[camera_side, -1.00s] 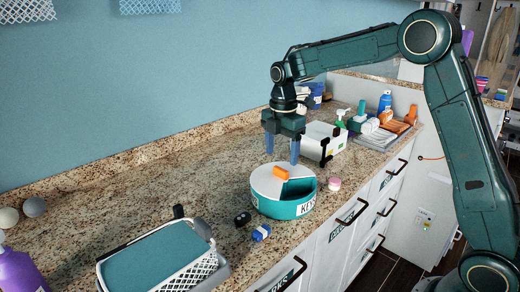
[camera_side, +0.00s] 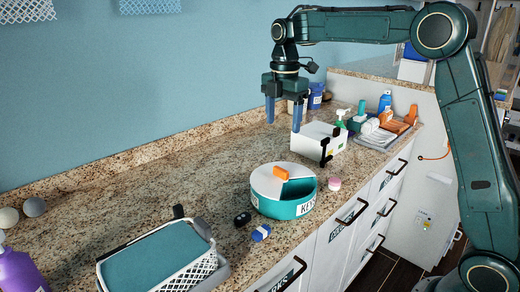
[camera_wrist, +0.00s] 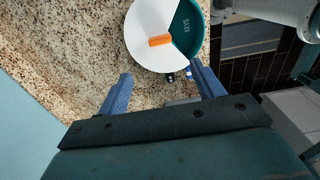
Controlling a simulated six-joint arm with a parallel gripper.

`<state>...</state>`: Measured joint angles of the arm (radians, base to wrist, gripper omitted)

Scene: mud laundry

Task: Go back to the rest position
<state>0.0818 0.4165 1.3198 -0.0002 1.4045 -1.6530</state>
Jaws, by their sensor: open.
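My gripper (camera_side: 283,112) is open and empty, raised above the counter with its blue fingers pointing down. In the wrist view my gripper (camera_wrist: 160,90) has its two fingers wide apart with nothing between them. Below it stands a round teal container (camera_side: 290,208) with a white partial lid (camera_side: 265,183) and an orange handle (camera_side: 282,173). A "KEYS" label shows on its side. The container also shows in the wrist view (camera_wrist: 186,30), clear of the fingers.
A dark key fob (camera_side: 242,218), a blue-and-white item (camera_side: 261,232) and a pink round item (camera_side: 334,183) lie around the container. A basket (camera_side: 205,272) with a teal top stands front left. A white box (camera_side: 318,143) and bottles stand behind. The counter's left middle is clear.

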